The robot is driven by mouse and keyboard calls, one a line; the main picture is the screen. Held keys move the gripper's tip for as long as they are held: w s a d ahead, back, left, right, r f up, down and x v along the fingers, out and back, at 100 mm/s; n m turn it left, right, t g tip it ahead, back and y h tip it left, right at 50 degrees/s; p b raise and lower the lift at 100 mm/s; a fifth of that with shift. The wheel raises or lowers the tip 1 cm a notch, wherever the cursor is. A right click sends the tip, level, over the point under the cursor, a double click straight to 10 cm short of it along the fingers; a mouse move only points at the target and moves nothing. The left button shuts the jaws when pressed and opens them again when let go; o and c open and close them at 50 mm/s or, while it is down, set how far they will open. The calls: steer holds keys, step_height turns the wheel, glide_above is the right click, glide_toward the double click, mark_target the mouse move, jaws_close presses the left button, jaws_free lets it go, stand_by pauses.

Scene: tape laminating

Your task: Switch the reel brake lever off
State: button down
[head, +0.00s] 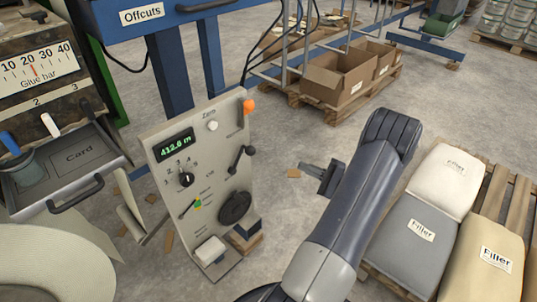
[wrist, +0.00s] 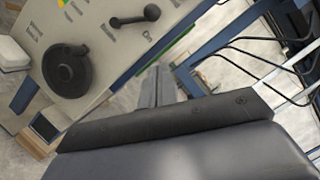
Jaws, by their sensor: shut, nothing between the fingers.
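The control panel (head: 160,145) stands left of my arm in the head view and fills the upper left of the wrist view (wrist: 25,55). A black ball-ended lever (head: 239,159) is on its right side, with its ball up and right of the pivot. It also shows in the wrist view (wrist: 134,18), with "On" printed near it. An orange-knobbed lever (head: 247,107) sits higher on the panel. The labels are too small to tell which is the reel brake. My gripper (head: 308,167) is shut and empty, right of the panel and apart from it. Its fingers (wrist: 158,87) show in the wrist view.
The panel also has a dial (head: 186,179), a round black handwheel (head: 235,207) and a white block (head: 209,250). Filler sacks (head: 412,230) lie on a pallet at right. Cardboard boxes (head: 337,80) stand behind. Floor between panel and gripper is open.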

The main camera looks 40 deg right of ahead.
steer(key=s+a+r+b+x, duration=0.1)
steer(key=a+b+x, duration=0.1)
steer(key=x, duration=1.1)
steer(key=shift+s+b, duration=0.15)
steer(key=shift+b, duration=0.25)
steer(key=shift+a+r, duration=0.15)
steer(key=shift+a, duration=0.05)
